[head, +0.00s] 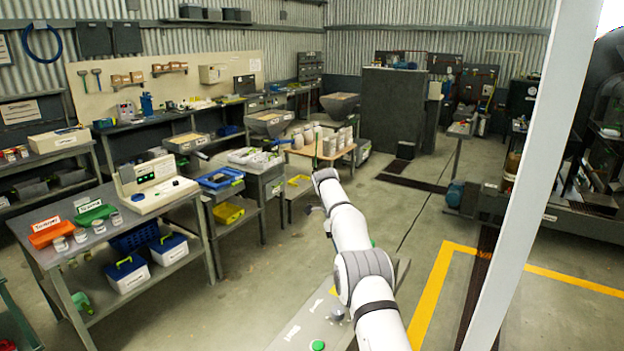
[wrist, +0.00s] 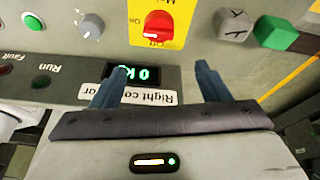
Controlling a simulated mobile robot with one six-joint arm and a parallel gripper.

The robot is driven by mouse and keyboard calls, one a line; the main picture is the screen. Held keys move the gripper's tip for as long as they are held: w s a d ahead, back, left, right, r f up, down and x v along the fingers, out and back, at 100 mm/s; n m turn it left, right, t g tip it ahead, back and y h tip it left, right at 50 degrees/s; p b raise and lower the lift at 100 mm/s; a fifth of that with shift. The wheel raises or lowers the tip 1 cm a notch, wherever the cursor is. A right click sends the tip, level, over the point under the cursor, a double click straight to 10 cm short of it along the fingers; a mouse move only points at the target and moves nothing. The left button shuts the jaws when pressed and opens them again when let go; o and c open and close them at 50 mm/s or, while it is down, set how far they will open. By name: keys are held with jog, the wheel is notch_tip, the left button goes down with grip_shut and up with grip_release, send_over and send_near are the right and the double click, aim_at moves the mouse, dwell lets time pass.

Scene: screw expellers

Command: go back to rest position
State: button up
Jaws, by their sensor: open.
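My gripper (wrist: 158,80) shows in the wrist view with two blue-grey fingers spread wide apart. It is open and nothing is between the fingers. Behind the fingers is a grey control panel (wrist: 105,60), seen upside down, with a label (wrist: 150,97) that appears to read "Right conveyor", partly covered by a finger. In the head view my white arm (head: 348,230) reaches up from the bottom edge, bent at a joint; I cannot make out the fingers there.
The panel has a red switch (wrist: 157,25) on a yellow plate, a grey knob (wrist: 92,26), a lit display (wrist: 142,74) and a green button (wrist: 33,21). A white post (head: 535,180) stands to the right of my arm. A workbench (head: 150,221) stands left. Open floor (head: 405,215) lies between.

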jog(key=s+d+r+n+t+y+b, duration=0.2)
jog(key=s+r+n+t+b, duration=0.15)
jog(key=s+r+n, duration=1.1)
jog(key=s+f+n+b, duration=0.1)
jog(key=s+f+n, duration=0.1)
jog(key=s, duration=0.9)
jog(key=s+f+n+t+b, duration=0.1)
jog(key=s+f+n, duration=0.2)
jog(key=s, duration=0.8)
jog(key=s+f+n+t+y+b, duration=0.1)
jog(key=s+f+n, duration=0.2)
jog(key=s, duration=0.8)
jog(key=shift+s+d+f, duration=0.35)
jog(key=shift+s+f, duration=0.05)
jog(key=shift+f, duration=0.1)
jog(key=shift+c, duration=0.3)
